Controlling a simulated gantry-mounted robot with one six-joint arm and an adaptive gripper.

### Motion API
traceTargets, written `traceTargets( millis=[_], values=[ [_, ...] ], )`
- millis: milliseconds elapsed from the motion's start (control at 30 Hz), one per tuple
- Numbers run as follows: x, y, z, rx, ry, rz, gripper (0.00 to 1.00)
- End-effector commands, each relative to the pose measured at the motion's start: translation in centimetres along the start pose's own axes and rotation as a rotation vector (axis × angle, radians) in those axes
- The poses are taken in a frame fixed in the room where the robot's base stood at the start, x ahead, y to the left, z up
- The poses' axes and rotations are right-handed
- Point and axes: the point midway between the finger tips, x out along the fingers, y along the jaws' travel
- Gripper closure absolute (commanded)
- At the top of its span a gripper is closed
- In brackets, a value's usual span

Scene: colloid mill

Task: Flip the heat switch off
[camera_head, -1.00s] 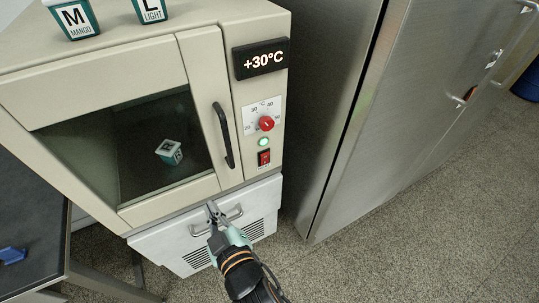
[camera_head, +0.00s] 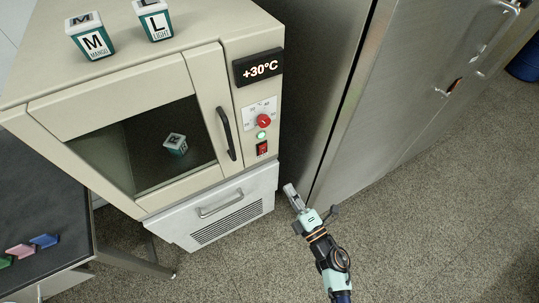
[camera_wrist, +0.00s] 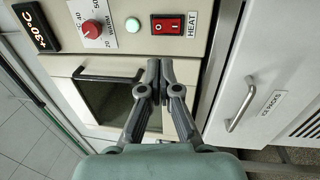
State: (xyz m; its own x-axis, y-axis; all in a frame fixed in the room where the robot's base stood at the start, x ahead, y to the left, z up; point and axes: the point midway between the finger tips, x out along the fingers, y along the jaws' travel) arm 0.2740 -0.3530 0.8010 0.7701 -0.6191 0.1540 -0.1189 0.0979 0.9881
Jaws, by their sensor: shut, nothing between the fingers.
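The red heat switch (camera_head: 262,149) is low on the oven's right-hand panel, below a lit green lamp (camera_head: 261,135) and a red dial (camera_head: 264,120). In the wrist view the switch (camera_wrist: 166,27) sits beside the label HEAT, with the lamp (camera_wrist: 132,25) to its left. My gripper (camera_head: 290,189) is shut and empty, in front of the oven and below and right of the switch in the head view. In the wrist view its fingertips (camera_wrist: 159,64) are in line below the switch. They appear apart from it. Which side of the rocker is pressed is unclear.
The display (camera_head: 258,67) reads +30°C. A dark door handle (camera_head: 226,133) stands out left of the panel. The ICE PACKS drawer (camera_head: 220,208) is below, with its own handle. A steel cabinet (camera_head: 400,90) stands to the right. Labelled boxes (camera_head: 91,37) sit on top.

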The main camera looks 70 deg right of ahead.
Motion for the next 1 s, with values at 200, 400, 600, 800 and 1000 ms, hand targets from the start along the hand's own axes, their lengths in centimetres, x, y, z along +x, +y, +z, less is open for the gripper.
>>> traceTargets(
  millis=[200, 400, 600, 800, 1000],
  values=[
    [2.2, -0.1, 0.0, 0.000, 0.002, 0.003, 1.00],
    [6.5, 0.0, 0.0, -0.001, 0.002, 0.005, 1.00],
    [10.7, 0.0, 0.0, 0.001, 0.001, 0.004, 1.00],
    [13.4, 0.0, 0.0, 0.001, 0.000, 0.002, 1.00],
    [14.1, 0.1, 0.0, 0.002, 0.000, 0.001, 1.00]
  ],
)
